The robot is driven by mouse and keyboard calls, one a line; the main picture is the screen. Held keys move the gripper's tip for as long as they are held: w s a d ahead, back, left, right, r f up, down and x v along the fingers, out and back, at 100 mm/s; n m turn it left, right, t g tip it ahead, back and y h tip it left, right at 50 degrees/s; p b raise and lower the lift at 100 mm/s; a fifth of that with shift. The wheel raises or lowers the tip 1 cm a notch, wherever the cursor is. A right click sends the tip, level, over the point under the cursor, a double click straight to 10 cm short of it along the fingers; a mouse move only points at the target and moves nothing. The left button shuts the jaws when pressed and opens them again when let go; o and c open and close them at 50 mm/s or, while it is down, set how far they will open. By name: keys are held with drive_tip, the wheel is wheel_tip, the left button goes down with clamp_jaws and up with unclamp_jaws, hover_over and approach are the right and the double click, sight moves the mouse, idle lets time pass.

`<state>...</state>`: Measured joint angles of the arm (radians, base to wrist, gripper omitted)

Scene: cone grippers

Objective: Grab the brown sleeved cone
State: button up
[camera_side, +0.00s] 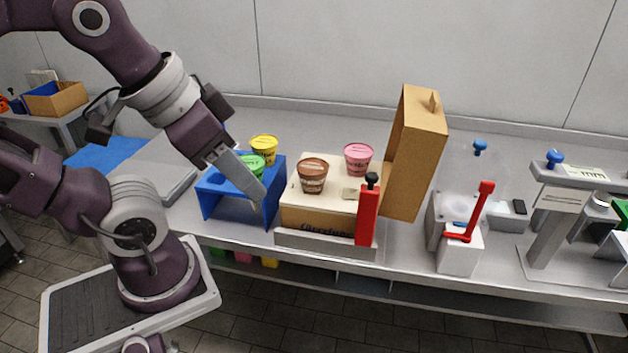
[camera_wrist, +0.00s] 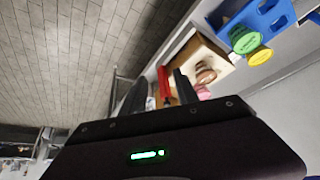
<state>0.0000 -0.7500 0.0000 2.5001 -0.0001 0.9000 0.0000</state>
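The brown sleeved cone (camera_side: 312,178) stands upright in the top of a cream box (camera_side: 293,216), at its left front. My gripper (camera_side: 257,196) is left of the brown cone, beside the blue stand, pointing down and right. In the wrist view my gripper (camera_wrist: 158,88) has its two dark fingers apart with nothing held between them. A pink cone (camera_side: 358,158) stands behind and right of the brown one in the same box.
A blue stand (camera_side: 218,188) holds a green cone (camera_side: 251,168) and a yellow cone (camera_side: 264,149), close to my gripper. Dispensers stand farther right.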

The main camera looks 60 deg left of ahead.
drive_tip(key=o, duration=1.1)
drive_tip(key=n+h, duration=1.2)
drive_tip(key=n, duration=1)
approach(309, 165)
drive_tip(key=shift+g, duration=0.3)
drive_tip(key=w+d, duration=0.1)
drive_tip(key=w+d+f, duration=0.1)
drive_tip(key=d, duration=0.1)
drive_tip(key=shift+w+d, duration=0.1)
drive_tip(key=shift+d, duration=0.1)
drive_tip(key=shift+w+d+f+n+h, duration=0.1)
drive_tip(key=shift+w+f+n+h, duration=0.05)
drive_tip(key=shift+n+h, duration=0.15)
drive_tip(key=x, duration=0.6)
drive_tip(key=shift+d+f, duration=0.15)
drive_tip(key=shift+f, duration=0.3)
